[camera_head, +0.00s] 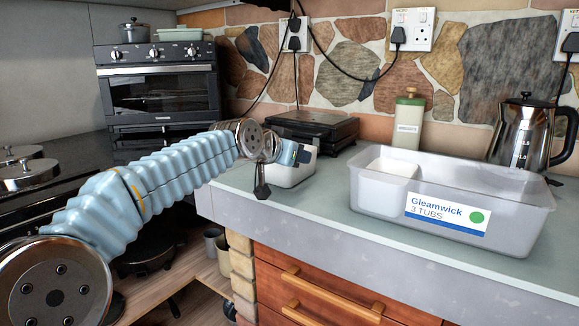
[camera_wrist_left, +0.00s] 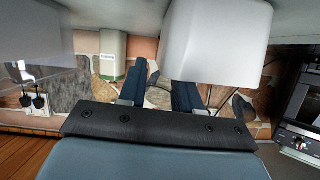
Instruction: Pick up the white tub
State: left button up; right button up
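The white tub (camera_head: 291,177) stands near the left end of the grey-green counter, partly covered by my left gripper. It also shows large and close in the left wrist view (camera_wrist_left: 217,42). My left gripper (camera_head: 264,180) reaches in from the left at the tub's near left side, one dark finger pointing down. In the left wrist view my gripper's fingers (camera_wrist_left: 164,85) are apart, with a gap between them. The tub covers the end of the right-hand finger there. Whether the fingers touch the tub cannot be told. My right gripper is not in view.
A translucent crate (camera_head: 462,237) labelled "Gleamwick 3 TUBS" stands on the counter (camera_head: 330,203) at right, with a white tub (camera_head: 391,167) inside. Behind are a dark flat appliance (camera_head: 312,128), a green-capped bottle (camera_head: 408,122) and a kettle (camera_head: 521,135). Counter between tub and crate is clear.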

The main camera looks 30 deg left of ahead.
pick_arm(q)
jog(key=x, duration=0.3)
jog(key=shift+s, duration=0.1)
grip_shut()
jog(key=shift+r, duration=0.1)
